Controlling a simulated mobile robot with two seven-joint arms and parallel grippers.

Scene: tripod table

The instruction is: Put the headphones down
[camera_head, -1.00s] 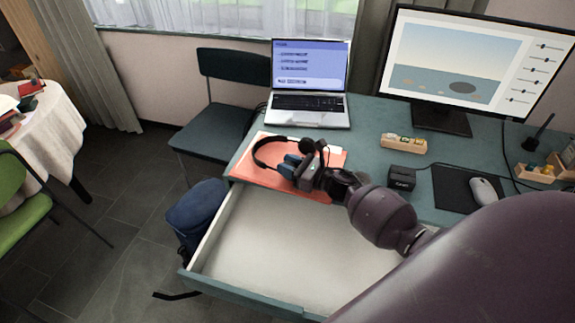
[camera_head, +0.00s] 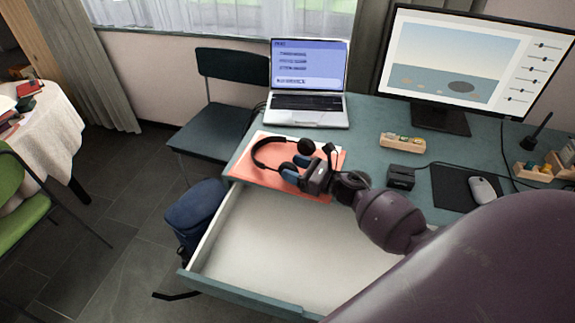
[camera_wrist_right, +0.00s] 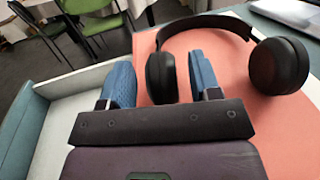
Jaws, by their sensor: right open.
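The black headphones (camera_head: 258,151) lie on a coral-red mat (camera_head: 244,176) at the left end of the teal desk, with the headband arching left. They also show in the wrist view, with one ear cup (camera_wrist_right: 160,77) between my fingers and the other ear cup (camera_wrist_right: 277,66) outside them to the right. My right gripper (camera_head: 297,161) is open, with its blue fingertips on either side of the nearer ear cup. In the wrist view, gaps show beside that cup within the open gripper (camera_wrist_right: 160,82). My left gripper is out of view.
An open, empty-looking drawer (camera_head: 270,240) juts out below my right arm. A laptop (camera_head: 308,85) stands behind the mat. A wooden block holder (camera_head: 402,142), a small black box (camera_head: 401,176), a monitor (camera_head: 458,60) and a mouse (camera_head: 482,188) are to the right.

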